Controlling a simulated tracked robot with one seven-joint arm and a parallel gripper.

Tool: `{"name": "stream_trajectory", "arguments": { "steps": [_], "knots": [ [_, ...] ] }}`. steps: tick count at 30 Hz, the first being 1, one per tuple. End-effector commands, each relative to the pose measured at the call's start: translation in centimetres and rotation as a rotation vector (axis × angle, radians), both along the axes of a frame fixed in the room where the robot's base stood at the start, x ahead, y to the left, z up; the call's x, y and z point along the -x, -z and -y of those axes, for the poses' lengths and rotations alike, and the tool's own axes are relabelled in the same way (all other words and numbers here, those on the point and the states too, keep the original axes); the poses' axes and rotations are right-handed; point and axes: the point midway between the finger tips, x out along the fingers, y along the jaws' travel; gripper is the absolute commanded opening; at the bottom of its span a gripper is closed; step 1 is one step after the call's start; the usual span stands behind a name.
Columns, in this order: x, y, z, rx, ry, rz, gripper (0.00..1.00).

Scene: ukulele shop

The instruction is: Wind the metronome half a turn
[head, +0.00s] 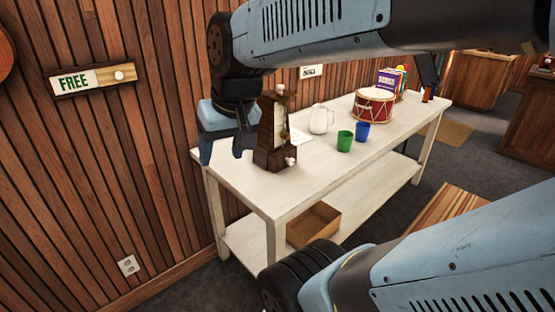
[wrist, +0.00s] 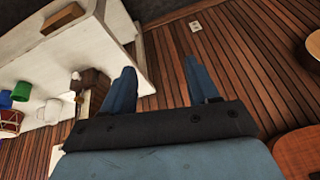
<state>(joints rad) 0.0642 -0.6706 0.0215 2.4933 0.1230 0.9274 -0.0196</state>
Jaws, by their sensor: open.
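The metronome (head: 268,140) is a dark brown wooden pyramid with a pale front scale, standing upright near the left end of the white table. A small pale knob (head: 291,160) shows low on its right side. In the wrist view the metronome (wrist: 95,84) is partly hidden behind my gripper. I cannot tell whether a finger touches the metronome.
The wooden wall (head: 130,190) is close on the left.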

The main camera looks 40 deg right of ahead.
Motion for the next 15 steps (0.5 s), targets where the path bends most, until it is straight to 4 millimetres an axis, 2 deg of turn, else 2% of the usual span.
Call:
{"name": "stream_trajectory", "arguments": {
  "steps": [8, 15],
  "knots": [
    [-3.4, 4.0, 0.5, -0.298, 0.165, -0.202, 0.6],
    [-7.0, 6.6, 2.2, -0.59, 0.332, -0.292, 0.6]
  ]
}}
